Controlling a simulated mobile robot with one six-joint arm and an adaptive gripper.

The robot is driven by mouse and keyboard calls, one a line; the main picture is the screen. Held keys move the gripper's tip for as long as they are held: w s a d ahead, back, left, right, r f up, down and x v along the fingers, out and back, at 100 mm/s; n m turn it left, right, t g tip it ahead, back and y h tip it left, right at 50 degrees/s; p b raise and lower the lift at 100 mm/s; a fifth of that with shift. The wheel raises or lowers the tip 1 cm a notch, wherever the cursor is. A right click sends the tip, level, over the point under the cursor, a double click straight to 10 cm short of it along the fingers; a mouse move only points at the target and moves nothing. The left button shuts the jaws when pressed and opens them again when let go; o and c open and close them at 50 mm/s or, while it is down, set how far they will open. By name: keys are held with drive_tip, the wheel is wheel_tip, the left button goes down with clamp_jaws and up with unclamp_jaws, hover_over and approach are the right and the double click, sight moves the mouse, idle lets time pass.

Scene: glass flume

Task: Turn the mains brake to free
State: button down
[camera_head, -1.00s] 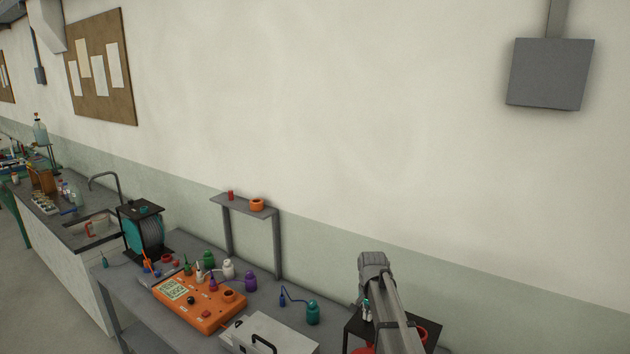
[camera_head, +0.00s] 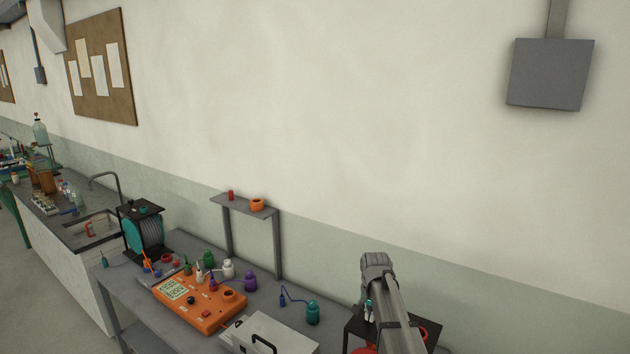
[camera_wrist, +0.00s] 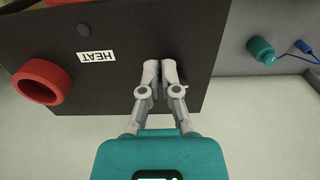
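No part marked as a mains brake can be made out in these views. A red ring (camera_wrist: 42,82) is left of the fingers on that panel. In the head view my forearm partly hides the gripper and the black unit (camera_head: 358,330) below it, far right of the reel.
An orange instrument (camera_head: 200,302), several small bottles and a grey case (camera_head: 270,335) crowd the grey bench. A small shelf (camera_head: 240,205) stands against the wall. A teal bottle with a blue lead (camera_wrist: 261,50) is right of my gripper.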

drive_tip(key=shift+s, duration=0.35)
idle(0.3)
wheel_tip(320, 180, up, 6)
drive_tip(key=p, duration=0.6)
drive_tip(key=shift+w+a, duration=0.1)
idle(0.4)
drive_tip(key=shift+w+a+r+p, duration=0.25)
drive_tip(key=shift+w+a, duration=0.15)
drive_tip(key=shift+a, duration=0.15)
drive_tip(key=shift+w+a+r+p, duration=0.25)
drive_tip(key=shift+w+a, duration=0.1)
drive_tip(key=shift+a, duration=0.15)
drive_tip(key=shift+f, duration=0.15)
drive_tip(key=shift+f+b, duration=3.4)
drive_tip(key=shift+b, duration=0.1)
